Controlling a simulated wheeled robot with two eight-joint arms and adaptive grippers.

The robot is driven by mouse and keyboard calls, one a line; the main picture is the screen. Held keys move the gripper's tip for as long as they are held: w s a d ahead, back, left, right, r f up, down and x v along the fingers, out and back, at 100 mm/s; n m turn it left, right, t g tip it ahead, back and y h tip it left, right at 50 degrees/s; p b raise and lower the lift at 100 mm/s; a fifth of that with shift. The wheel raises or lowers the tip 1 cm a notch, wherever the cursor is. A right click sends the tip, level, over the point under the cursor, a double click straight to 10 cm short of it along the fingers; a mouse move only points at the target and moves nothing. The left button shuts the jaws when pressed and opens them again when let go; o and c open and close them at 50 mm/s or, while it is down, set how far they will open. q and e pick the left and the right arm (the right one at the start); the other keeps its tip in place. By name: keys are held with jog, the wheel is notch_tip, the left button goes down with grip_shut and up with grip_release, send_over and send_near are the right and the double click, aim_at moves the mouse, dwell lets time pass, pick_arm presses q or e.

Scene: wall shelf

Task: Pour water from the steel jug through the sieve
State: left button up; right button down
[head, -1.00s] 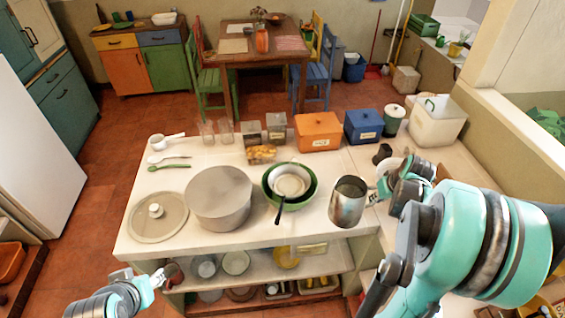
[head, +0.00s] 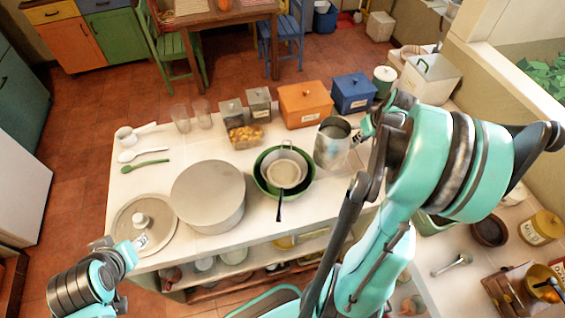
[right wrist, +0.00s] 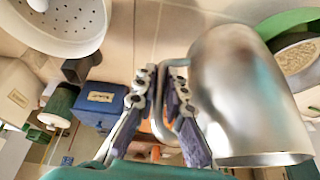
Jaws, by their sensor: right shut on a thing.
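The steel jug (head: 332,145) is held by its handle in my right gripper (head: 362,135), to the right of the green bowl and slightly behind it. It looks raised above the counter and roughly upright. In the right wrist view the fingers (right wrist: 163,100) close around the handle of the jug (right wrist: 240,95). The sieve (head: 285,174), with a dark handle pointing toward me, rests in the green bowl (head: 259,180). Part of it shows in the right wrist view (right wrist: 297,58). My left gripper (head: 141,243) is over the front edge of the pot lid; its opening is unclear.
A large grey pot (head: 208,190) stands left of the bowl, with a lid (head: 165,213) beside it. Orange (head: 305,104) and blue (head: 353,93) boxes stand behind the jug. Glasses and jars line the back edge. The front right counter holds a brown bowl (head: 489,230).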

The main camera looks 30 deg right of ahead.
aim_at(352, 129)
jog(key=shift+r, duration=0.2)
jog(key=a+r+h+p, duration=0.2)
jog(key=r+h, duration=0.1)
jog(key=a+r+n+g+h+p, duration=0.1)
jog(key=h+p, duration=0.1)
jog(key=shift+w+a+r, duration=0.15)
jog(key=shift+w+r, duration=0.15)
jog(key=shift+w, duration=0.1)
dwell(0.4)
jog(key=shift+a+r, duration=0.15)
jog(key=shift+a, duration=0.05)
jog(key=shift+h, duration=0.3)
jog(key=shift+w+a+r, duration=0.1)
jog(key=shift+a+r, duration=0.05)
jog(key=shift+a, duration=0.15)
jog(key=shift+w+a+r+n+h, duration=0.2)
jog(key=shift+a+r+n+h, duration=0.1)
jog(key=shift+a+h, duration=0.25)
dwell(0.6)
